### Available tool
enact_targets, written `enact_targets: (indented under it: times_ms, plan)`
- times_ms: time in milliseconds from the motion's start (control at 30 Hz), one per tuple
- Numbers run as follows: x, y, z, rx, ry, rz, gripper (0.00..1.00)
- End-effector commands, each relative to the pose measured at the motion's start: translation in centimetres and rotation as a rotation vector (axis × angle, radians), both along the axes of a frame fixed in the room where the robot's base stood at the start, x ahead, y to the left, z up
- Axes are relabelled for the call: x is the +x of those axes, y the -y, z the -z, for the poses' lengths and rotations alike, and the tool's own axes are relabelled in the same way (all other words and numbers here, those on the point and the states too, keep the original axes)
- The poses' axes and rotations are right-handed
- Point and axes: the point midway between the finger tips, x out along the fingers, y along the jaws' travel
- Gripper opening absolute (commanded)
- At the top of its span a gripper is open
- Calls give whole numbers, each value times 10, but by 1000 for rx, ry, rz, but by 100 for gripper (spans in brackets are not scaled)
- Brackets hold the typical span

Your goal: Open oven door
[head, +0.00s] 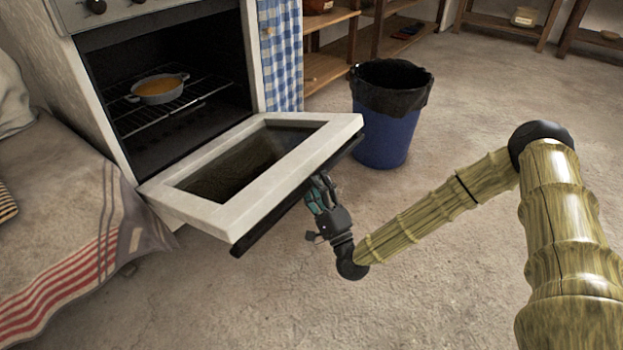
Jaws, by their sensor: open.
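The white oven (254,60) stands at the upper left with its dark cavity showing. Its door (330,128) is swung down and open, sticking out into the room with its window facing up. A dark handle bar (262,228) runs along the door's outer edge. My gripper (318,185) is open at the right part of that edge, just below and outside the door. The fingertips are partly hidden by the door edge, and I cannot tell whether they touch it. Inside the oven, a grey pot (158,90) with orange food sits on a wire rack (190,100).
A blue bin (385,135) with a black liner stands right of the oven door. A cloth with red stripes (60,240) covers a surface at the left, close to the door. Wooden shelves (330,62) stand behind. The floor (250,310) in front is clear.

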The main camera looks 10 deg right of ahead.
Motion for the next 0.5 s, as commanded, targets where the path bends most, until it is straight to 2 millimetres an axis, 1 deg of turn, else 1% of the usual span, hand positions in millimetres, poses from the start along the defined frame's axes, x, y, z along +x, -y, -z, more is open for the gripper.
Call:
enact_targets:
  times_ms: [33,200,400,500]
  plan:
    - [-10,3,6,1,-5,-1,50]
    - [-37,13,21,3,-4,-1,50]
    - [-61,20,36,1,-5,-1,50]
    - [-69,22,40,2,-3,-1,50]
